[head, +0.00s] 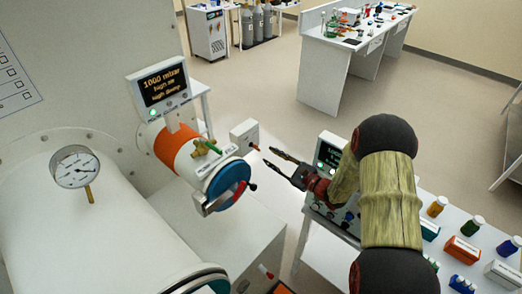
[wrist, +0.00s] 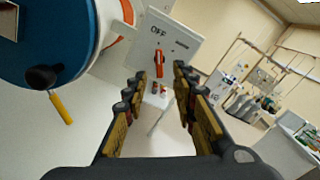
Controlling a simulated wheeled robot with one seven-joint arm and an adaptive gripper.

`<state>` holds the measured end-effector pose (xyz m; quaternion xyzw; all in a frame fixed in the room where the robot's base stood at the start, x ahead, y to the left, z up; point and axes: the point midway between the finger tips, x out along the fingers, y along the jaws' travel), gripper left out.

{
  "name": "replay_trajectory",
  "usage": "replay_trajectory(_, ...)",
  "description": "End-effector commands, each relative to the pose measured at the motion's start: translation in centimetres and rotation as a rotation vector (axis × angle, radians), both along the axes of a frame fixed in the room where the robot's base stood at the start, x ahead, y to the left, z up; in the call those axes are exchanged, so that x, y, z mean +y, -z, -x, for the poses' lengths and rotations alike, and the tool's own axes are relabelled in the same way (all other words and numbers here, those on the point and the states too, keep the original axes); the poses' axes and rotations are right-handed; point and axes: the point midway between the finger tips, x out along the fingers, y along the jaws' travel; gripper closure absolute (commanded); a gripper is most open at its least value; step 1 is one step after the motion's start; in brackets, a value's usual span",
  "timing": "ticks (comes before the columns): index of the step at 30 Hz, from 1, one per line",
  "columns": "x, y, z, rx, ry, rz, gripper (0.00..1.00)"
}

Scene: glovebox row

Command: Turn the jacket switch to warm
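A white switch box (head: 245,135) stands beside the small cylindrical port with the blue door. In the wrist view the box face (wrist: 180,55) carries the word OFF, a smaller label too small to read, and an orange-red knob (wrist: 160,63). The knob lies roughly upright in the picture, its upper end towards OFF. My gripper (head: 270,157) is open and empty, with its fingers towards the box. In the wrist view the gripper (wrist: 157,84) has its two fingers spread below the knob, apparently short of it.
The blue port door (head: 230,184) is close left of my gripper. A display (head: 160,88) reads 1000 mbar. A bench with bottles and boxes (head: 455,215) stands at right.

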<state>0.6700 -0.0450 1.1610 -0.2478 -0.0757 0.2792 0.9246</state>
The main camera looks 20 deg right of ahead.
Motion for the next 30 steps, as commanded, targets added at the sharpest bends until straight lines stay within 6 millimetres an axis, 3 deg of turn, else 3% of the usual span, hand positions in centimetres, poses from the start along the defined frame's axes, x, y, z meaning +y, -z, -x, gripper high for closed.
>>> replay_trajectory(6,2.1,0.0,-2.9,0.000,-0.004,0.000,0.73)
replay_trajectory(12,3.1,0.0,-4.5,0.001,-0.003,0.001,0.73)
replay_trajectory(22,3.3,0.0,-4.8,0.002,-0.003,0.000,0.73)
replay_trajectory(30,3.3,0.0,-4.8,0.002,-0.003,0.000,0.88)
